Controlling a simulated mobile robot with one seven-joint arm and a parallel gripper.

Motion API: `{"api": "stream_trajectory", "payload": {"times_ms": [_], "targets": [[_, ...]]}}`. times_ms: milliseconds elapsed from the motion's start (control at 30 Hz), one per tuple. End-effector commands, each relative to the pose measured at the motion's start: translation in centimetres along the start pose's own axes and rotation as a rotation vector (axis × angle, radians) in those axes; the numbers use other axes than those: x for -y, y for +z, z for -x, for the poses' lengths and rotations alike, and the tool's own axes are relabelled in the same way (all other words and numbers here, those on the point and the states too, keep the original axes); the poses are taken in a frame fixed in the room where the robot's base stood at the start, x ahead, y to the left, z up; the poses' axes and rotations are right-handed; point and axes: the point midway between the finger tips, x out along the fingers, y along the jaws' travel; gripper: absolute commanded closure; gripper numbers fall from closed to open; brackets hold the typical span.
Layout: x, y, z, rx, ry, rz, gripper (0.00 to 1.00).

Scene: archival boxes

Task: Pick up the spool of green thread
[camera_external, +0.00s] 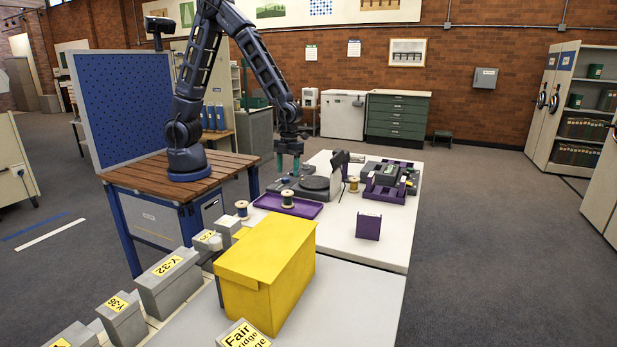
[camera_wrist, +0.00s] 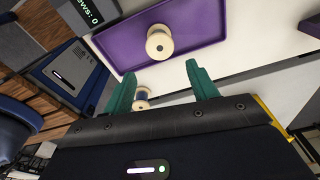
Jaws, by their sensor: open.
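My gripper (camera_external: 289,166) hangs over the table, its teal fingers apart and empty. In the wrist view its fingertips (camera_wrist: 160,70) point towards a purple tray (camera_wrist: 207,22). A spool (camera_wrist: 159,42) with pale flanges stands on that tray, ahead of the gap between the fingers. This spool (camera_external: 287,198) also shows on the tray in the external view. A second spool (camera_external: 242,208), with dark blue thread, stands left of the tray. A third spool (camera_external: 353,184) stands right of it and looks yellowish brown.
A large yellow box (camera_external: 268,270) stands in front of the tray. A purple upright holder (camera_external: 368,225) and a purple organiser (camera_external: 385,190) are to the right. Bare white table lies around the holder.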

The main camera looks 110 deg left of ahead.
Motion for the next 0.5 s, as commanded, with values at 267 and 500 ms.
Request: {"api": "stream_trajectory", "payload": {"times_ms": [267,500], "targets": [[0.4,0.2,-2.4,-0.013,0.011,-0.05,0.42],[0.3,0.1,-5.6,-0.012,0.011,-0.049,0.42]]}}
